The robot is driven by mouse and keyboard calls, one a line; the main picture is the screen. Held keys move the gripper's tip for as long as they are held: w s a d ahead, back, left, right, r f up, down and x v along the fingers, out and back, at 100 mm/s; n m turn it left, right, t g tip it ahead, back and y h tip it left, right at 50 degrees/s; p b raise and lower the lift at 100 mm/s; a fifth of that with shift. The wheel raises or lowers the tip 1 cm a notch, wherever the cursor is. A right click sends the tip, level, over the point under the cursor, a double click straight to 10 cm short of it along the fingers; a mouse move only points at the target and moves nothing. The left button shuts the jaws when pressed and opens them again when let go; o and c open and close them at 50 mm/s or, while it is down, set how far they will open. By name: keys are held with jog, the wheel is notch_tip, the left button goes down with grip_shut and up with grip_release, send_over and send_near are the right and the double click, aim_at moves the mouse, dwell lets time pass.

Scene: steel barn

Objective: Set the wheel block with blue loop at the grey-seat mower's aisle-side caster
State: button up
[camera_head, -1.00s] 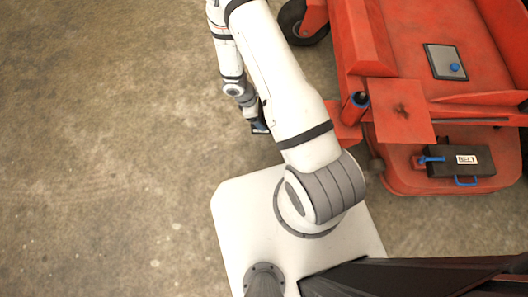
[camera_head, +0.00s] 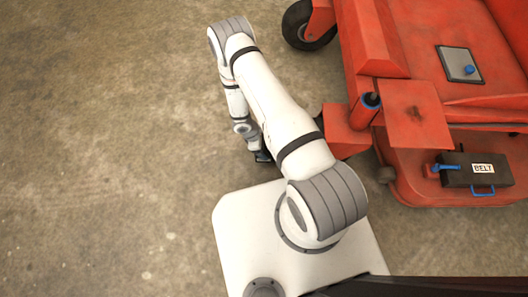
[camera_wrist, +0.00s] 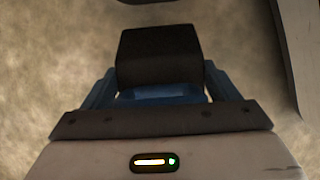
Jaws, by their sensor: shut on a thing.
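My gripper (camera_head: 262,157) hangs low over the concrete, left of the red mower (camera_head: 385,55); the arm partly hides it. In the wrist view my gripper (camera_wrist: 158,74) has its blue fingers shut on a dark block (camera_wrist: 160,50), with a blue band, likely its loop, at the near side (camera_wrist: 160,92). The block seems clear of other things. A black caster wheel (camera_head: 308,26) on a red fork stands at the mower's upper left corner, beyond my gripper. The mower's seat is out of view, so its colour cannot be told.
A dark box labelled BELT (camera_head: 477,170) with blue handles lies on the mower's lower deck (camera_head: 410,188). The concrete floor (camera_head: 100,140) to the left is clear.

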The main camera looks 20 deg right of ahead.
jog(key=shift+f+b, duration=0.8)
jog(key=shift+f, duration=1.5)
jog(key=shift+f, duration=0.15)
jog(key=o, duration=1.2)
jog(key=shift+o, duration=0.2)
